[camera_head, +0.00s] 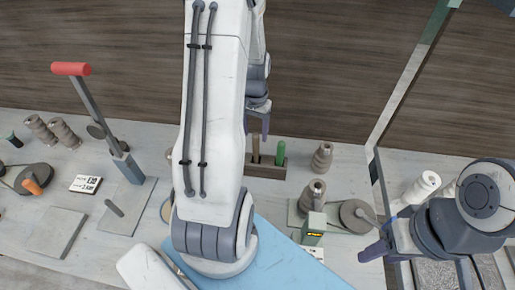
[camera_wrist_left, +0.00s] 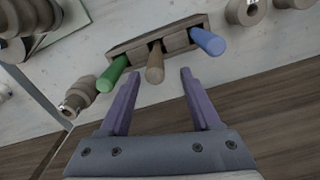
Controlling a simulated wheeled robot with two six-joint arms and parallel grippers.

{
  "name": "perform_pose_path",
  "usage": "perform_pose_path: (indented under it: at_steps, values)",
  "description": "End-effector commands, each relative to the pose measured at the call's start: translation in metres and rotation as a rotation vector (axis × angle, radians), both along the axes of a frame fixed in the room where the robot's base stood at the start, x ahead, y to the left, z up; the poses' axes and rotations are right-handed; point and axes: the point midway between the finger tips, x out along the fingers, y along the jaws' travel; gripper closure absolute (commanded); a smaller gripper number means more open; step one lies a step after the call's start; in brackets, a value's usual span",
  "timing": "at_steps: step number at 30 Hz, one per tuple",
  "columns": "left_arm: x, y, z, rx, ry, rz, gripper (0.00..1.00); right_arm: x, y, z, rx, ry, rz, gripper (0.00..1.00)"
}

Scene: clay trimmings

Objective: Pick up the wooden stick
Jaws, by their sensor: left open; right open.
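The wooden stick (camera_head: 256,149) stands in a dark wooden holder (camera_head: 264,171) at the back of the table, next to a green stick (camera_head: 281,152). In the left wrist view the wooden stick (camera_wrist_left: 155,66) sits in the middle slot, between the green stick (camera_wrist_left: 112,74) and a blue stick (camera_wrist_left: 208,41). My left gripper (camera_head: 260,130) is open and empty close to the holder; its fingertips (camera_wrist_left: 160,78) point at the wooden stick, one to each side. The blue stick is hidden in the head view. My right gripper (camera_head: 374,251) is open and empty at the right.
A beige spool (camera_head: 322,157) stands right of the holder, and a machine with a round disc (camera_head: 355,214) stands in front of it. A lever press with a red handle (camera_head: 71,69) is at the left. A blue mat (camera_head: 290,262) lies in front.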

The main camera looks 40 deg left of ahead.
Motion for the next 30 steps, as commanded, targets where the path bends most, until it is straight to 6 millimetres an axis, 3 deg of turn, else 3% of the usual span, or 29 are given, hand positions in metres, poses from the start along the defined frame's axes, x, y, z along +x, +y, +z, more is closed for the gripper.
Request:
perform_pose_path:
  at_steps: [13, 22, 23, 27, 28, 30]
  values:
    - [-0.003, -0.008, -0.048, -0.002, 0.002, -0.004, 0.36, 0.000, 0.000, 0.021, 0.000, 0.000, 0.004, 0.50]
    - [-0.002, -0.009, -0.054, 0.001, -0.002, -0.005, 0.36, 0.000, 0.000, 0.021, 0.000, 0.000, 0.004, 0.50]
    - [-0.002, -0.009, -0.054, 0.001, -0.002, -0.005, 0.40, 0.000, 0.000, 0.021, 0.000, 0.000, 0.004, 0.50]
    - [-0.002, -0.009, -0.054, 0.001, -0.002, -0.005, 0.93, 0.000, 0.000, 0.021, 0.000, 0.000, 0.004, 0.50]
    - [-0.002, -0.009, -0.054, 0.001, -0.002, -0.005, 1.00, 0.000, 0.000, 0.021, 0.000, 0.000, 0.004, 0.50]
    - [-0.002, -0.009, -0.053, 0.001, -0.002, -0.005, 1.00, 0.000, 0.000, 0.021, 0.000, 0.000, 0.004, 0.50]
